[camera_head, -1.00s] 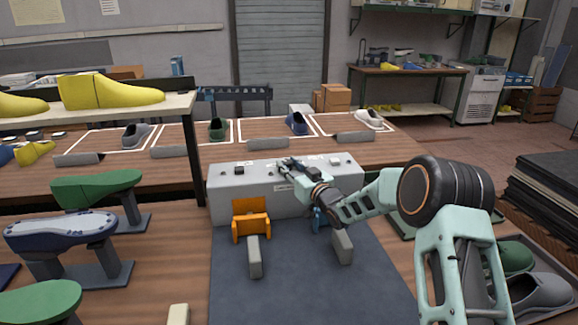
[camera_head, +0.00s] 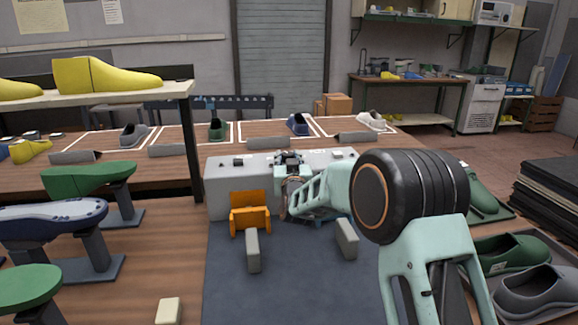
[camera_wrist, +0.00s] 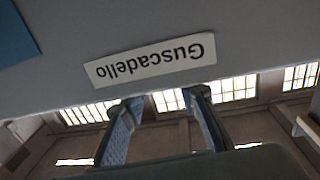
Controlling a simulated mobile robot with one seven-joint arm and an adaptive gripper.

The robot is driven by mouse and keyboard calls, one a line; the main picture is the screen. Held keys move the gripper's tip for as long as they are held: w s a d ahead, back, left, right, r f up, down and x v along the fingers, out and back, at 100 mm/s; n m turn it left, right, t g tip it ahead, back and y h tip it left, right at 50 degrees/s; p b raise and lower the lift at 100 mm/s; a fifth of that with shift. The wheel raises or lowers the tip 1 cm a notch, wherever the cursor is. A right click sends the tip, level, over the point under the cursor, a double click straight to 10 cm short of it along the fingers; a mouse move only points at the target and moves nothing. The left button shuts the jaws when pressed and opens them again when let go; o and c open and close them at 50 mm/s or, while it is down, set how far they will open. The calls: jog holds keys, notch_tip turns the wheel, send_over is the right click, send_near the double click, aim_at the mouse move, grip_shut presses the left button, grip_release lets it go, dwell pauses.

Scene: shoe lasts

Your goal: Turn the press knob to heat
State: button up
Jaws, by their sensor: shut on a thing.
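In the wrist view, the press front (camera_wrist: 50,80) fills the upper part, with an upside-down "Guscadello" label (camera_wrist: 150,60). The two fingers of my gripper (camera_wrist: 165,97) reach past the press edge there, with a gap between them. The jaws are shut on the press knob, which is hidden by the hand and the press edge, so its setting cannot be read.
An orange holder (camera_head: 250,222) and two grey posts (camera_head: 253,250) (camera_head: 346,238) stand in front of the press. Green and blue-white lasts on stands (camera_head: 92,260) are at the left. A rack with yellow lasts (camera_head: 100,75) is behind them. Shoes (camera_head: 535,290) lie at the right.

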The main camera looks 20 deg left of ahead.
jog(key=m+h+p, duration=0.1)
jog(key=h, duration=0.1)
jog(key=m+t+h+p, duration=0.1)
jog(key=m+h, duration=0.1)
jog(key=shift+s+a+r+h, duration=0.1)
jog(key=shift+a+r+h, duration=0.05)
jog(key=shift+a+h, duration=0.2)
jog(key=m+h+p, duration=0.2)
jog(key=h+p, duration=0.1)
jog(key=shift+a+h, duration=0.1)
jog(key=shift+h, duration=0.25)
jog(key=shift+m+h+p, duration=0.3)
jog(key=shift+m+p, duration=0.05)
jog(key=shift+m, duration=0.05)
jog(key=o, duration=1.1)
jog(key=shift+o, duration=0.2)
jog(key=s, duration=0.4)
jog(key=s+a, duration=0.1)
jog(key=s, duration=0.6)
jog(key=shift+s+a, duration=0.35)
jog(key=shift+a, duration=0.05)
